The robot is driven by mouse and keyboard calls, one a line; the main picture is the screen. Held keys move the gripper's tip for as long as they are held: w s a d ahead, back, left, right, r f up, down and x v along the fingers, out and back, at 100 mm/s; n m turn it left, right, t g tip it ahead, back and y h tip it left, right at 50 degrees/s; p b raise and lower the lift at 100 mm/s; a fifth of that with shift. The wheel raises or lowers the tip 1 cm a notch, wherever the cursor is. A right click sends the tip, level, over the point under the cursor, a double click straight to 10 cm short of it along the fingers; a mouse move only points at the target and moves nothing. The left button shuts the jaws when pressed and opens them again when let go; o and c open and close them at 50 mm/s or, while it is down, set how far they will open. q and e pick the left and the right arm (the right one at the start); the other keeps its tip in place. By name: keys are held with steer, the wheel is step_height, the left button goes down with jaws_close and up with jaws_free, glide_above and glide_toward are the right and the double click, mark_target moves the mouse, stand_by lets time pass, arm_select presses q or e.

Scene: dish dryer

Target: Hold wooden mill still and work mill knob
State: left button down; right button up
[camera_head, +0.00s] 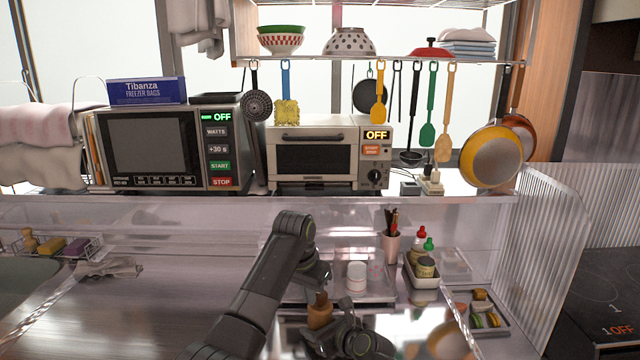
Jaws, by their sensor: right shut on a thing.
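The wooden mill (319,316) stands at the bottom centre of the head view, with its narrower knob (321,298) at the top. My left gripper (319,281) comes down from above, close over the knob. Its fingers are small and dark here, so I cannot tell whether they are open or touch the knob. My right gripper (328,333) is low beside the mill and shut on its body. The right gripper and arm hide the mill's lower part.
A white jar (356,276) stands on a tray just right of the mill. A utensil cup (391,246), a caddy of bottles (421,279) and a food tray (493,311) are farther right. The counter left of my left arm is mostly clear.

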arm_select(q)
steer(key=shift+a, duration=0.2)
stand_by(0.4)
steer(key=w+v, duration=0.1)
steer(key=v, duration=0.4)
steer(key=shift+s+d+r, duration=0.2)
steer(key=shift+r, duration=0.35)
steer(key=shift+s+d+f, duration=0.2)
steer(key=shift+d+f, duration=0.25)
steer(key=shift+f, duration=0.55)
steer(key=shift+s+d+f, duration=0.15)
steer(key=shift+d+f, duration=0.3)
steer(key=shift+f, duration=0.55)
steer(key=shift+s+d+f, duration=0.2)
steer(key=shift+d+f, duration=0.25)
steer(key=shift+f, duration=0.55)
steer(key=shift+w, duration=0.2)
